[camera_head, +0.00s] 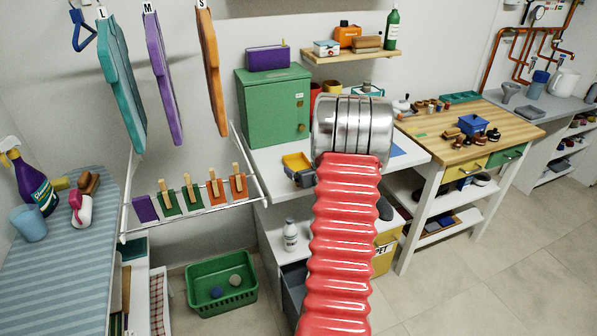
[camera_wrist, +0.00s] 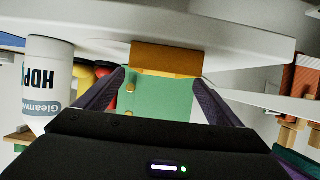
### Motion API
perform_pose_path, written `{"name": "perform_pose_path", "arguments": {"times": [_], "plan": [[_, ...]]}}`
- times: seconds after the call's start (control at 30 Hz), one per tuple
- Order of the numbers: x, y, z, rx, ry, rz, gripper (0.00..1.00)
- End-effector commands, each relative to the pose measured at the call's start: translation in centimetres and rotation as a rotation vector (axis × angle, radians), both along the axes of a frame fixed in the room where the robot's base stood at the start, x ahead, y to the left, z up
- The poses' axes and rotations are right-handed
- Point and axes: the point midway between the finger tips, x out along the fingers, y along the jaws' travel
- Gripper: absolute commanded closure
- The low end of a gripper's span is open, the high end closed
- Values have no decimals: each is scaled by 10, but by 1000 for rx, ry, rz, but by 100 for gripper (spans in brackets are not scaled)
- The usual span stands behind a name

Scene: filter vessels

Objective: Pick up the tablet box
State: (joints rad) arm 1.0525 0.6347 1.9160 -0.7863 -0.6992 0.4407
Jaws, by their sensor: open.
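A plain orange-yellow box (camera_head: 295,159), which I take to be the tablet box, stands on the white table in front of the green cabinet. No label on it is readable. In the wrist view, which is upside down, the box (camera_wrist: 167,58) is straight ahead. My gripper (camera_wrist: 163,82) is open and empty, with one dark purple finger toward each side of the box. I cannot tell whether the fingertips reach past its front face. In the head view my arm hides most of the gripper.
The green cabinet (camera_head: 270,107) stands behind the box. A white bottle marked HDP (camera_wrist: 48,85) stands beside it, close to my left-hand finger in the wrist view. The white table (camera_head: 270,178) has a bare edge in front. A rail with clipped cloths (camera_head: 200,190) lies left.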

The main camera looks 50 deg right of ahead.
Motion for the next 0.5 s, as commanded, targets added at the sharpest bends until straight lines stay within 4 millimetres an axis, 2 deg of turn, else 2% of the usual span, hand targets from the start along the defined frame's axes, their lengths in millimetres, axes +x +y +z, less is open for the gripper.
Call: {"name": "perform_pose_path", "arguments": {"times": [0.33, 0.5], "plan": [[32, -15, -17, 0, 0, 1, 12], [40, -20, -21, 0, 0, 1, 12]]}}
